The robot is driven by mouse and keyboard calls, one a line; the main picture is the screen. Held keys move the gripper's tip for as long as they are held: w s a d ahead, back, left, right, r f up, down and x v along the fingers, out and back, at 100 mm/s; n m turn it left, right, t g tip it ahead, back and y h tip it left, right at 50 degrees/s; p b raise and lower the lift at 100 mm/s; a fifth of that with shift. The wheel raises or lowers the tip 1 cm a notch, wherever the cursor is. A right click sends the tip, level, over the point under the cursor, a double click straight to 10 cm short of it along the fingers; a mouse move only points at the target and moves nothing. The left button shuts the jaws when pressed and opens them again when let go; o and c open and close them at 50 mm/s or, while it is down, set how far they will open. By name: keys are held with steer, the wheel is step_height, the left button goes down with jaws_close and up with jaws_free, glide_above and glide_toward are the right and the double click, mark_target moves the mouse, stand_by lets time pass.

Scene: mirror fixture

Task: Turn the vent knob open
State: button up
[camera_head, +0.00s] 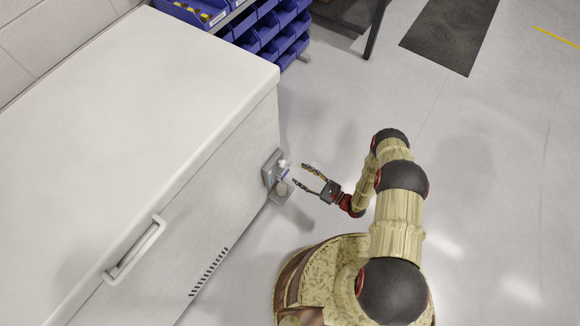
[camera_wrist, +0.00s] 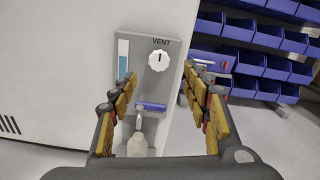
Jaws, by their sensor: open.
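The vent knob (camera_wrist: 158,60) is a round white dial with a dark mark pointing roughly up, under the word VENT on a grey panel (camera_wrist: 174,48). The panel (camera_head: 268,168) is fixed to the side of a large white chest unit in the head view. My gripper (camera_head: 300,174) is open and empty, its fingers pointing at the panel with a gap between. In the wrist view my gripper (camera_wrist: 160,72) has one finger on each side of the knob in the picture; neither finger appears to touch it.
Below the knob is a blue-labelled fitting (camera_wrist: 152,106) with a whitish rounded part (camera_wrist: 137,146) under it. The white chest (camera_head: 130,100) fills the left, with a handle (camera_head: 135,248). Blue bins (camera_head: 270,30) stand behind. The floor to the right is clear.

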mark_target(285, 165)
steer(key=b+x, duration=0.2)
steer(key=x, duration=0.5)
steer(key=shift+w+a, duration=0.1)
steer(key=shift+a, duration=0.15)
steer(key=c, duration=1.1)
steer(key=shift+c, duration=0.3)
